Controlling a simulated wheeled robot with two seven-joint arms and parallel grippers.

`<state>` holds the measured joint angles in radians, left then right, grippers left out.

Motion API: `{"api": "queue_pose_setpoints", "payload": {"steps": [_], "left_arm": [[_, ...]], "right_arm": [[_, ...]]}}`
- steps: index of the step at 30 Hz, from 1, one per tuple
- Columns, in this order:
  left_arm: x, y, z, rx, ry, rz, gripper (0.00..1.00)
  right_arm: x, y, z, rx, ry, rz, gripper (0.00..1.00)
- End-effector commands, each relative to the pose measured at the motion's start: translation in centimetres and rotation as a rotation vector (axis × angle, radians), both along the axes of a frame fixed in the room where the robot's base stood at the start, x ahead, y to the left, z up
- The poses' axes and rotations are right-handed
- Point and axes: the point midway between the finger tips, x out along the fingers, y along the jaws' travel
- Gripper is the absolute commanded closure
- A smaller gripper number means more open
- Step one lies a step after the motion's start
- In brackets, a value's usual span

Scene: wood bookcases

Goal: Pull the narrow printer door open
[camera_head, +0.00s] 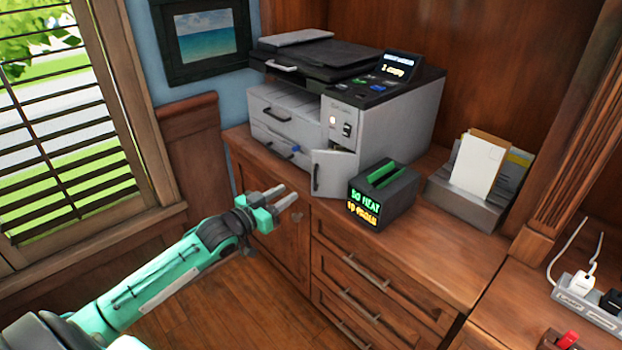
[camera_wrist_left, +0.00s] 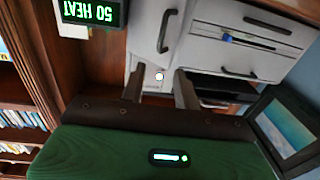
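The printer (camera_head: 385,135) is a grey and black machine on the wood cabinet. Its narrow door (camera_head: 337,172), low on the front beside the laminator-like box, stands partly swung out, with a dark upright handle (camera_head: 316,178). In the left wrist view the narrow door (camera_wrist_left: 148,38) and its handle (camera_wrist_left: 167,32) show beyond the fingers. My left gripper (camera_head: 289,196) is in front of the cabinet, left of and below the door. Its two fingers (camera_wrist_left: 159,88) are apart with nothing between them, and they do not touch the handle. My right gripper is in neither view.
A dark box with lit lettering (camera_head: 384,195) stands close to the door's right. The printer's drawers (camera_head: 282,115) lie to its left. A paper holder (camera_head: 470,195) is further right. The cabinet front (camera_head: 270,205) is beside my left gripper; the floor before it is clear.

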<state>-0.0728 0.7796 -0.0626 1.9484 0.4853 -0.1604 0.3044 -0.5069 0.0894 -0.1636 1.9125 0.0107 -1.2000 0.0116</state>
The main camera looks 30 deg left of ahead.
Motion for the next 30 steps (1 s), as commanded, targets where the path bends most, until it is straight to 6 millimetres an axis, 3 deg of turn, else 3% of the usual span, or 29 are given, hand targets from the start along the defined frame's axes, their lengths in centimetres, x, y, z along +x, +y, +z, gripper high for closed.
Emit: {"api": "queue_pose_setpoints", "payload": {"steps": [18, 30], "left_arm": [[7.8, -2.1, 0.0, 0.0, -0.001, 0.001, 0.68], [10.2, -2.7, 0.0, 0.001, 0.0, 0.001, 0.68]], "right_arm": [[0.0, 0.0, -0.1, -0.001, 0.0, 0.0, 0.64], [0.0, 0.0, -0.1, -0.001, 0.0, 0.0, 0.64]]}}
